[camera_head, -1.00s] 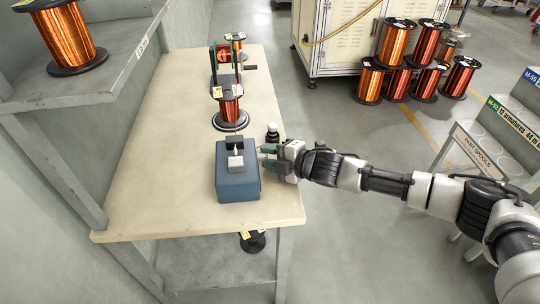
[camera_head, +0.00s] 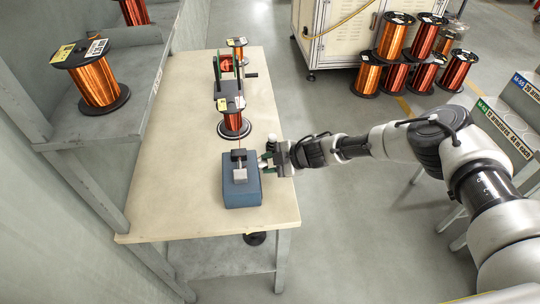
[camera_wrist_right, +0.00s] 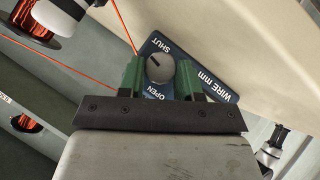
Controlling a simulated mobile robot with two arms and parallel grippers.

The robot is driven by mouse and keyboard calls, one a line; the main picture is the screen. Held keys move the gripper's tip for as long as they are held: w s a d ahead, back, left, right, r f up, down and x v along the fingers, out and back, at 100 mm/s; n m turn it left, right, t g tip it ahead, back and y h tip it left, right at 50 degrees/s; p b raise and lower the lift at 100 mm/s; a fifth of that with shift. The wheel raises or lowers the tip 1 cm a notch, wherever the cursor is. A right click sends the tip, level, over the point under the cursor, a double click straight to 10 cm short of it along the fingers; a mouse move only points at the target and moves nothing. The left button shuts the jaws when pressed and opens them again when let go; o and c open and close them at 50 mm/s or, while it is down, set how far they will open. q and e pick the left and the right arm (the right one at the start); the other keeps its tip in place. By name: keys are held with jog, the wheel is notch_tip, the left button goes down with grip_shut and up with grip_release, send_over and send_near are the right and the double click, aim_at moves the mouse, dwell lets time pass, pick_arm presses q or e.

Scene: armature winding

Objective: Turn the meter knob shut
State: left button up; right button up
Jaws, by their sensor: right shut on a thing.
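The meter is a blue box (camera_head: 242,192) near the front end of the workbench, with a dark and grey block on top. In the right wrist view its side panel (camera_wrist_right: 222,92) reads WIRE mm, SHUT and OPEN. The round grey knob (camera_wrist_right: 160,69) sits between these two words, and its dark pointer line slants to the upper left. My right gripper (camera_head: 267,163) is at the box's right side; in its wrist view the green fingers (camera_wrist_right: 160,78) are shut on the knob, one on each side. The knob is hidden in the head view. My left gripper is out of view.
A copper-red spool (camera_head: 234,122) stands behind the meter, with a winding frame (camera_head: 228,75) beyond it. A shelf with a large copper spool (camera_head: 97,82) is at the left. The bench top (camera_head: 180,190) is clear left of the meter. Stacked spools (camera_head: 396,40) stand on the floor.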

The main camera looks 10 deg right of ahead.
jog(key=shift+w+r+m+g, duration=0.1)
jog(key=shift+w+m+g, duration=0.1)
jog(key=shift+m+g, duration=0.35)
jog(key=shift+w+m+g+b, duration=0.1)
jog(key=shift+m+g+b, duration=0.15)
jog(key=shift+g+b, duration=0.55)
jog(key=shift+w+m+g+b, duration=0.1)
jog(key=shift+m+g+b, duration=0.5)
jog(key=shift+g+b, duration=0.5)
jog(key=shift+m+g+b, duration=0.3)
jog(key=shift+g+b, duration=0.05)
jog(key=shift+b, duration=0.35)
jog(key=o, duration=0.6)
jog(key=shift+o, duration=0.2)
jog(key=v, duration=1)
jog(key=shift+r+b, duration=0.3)
jog(key=shift+r, duration=0.1)
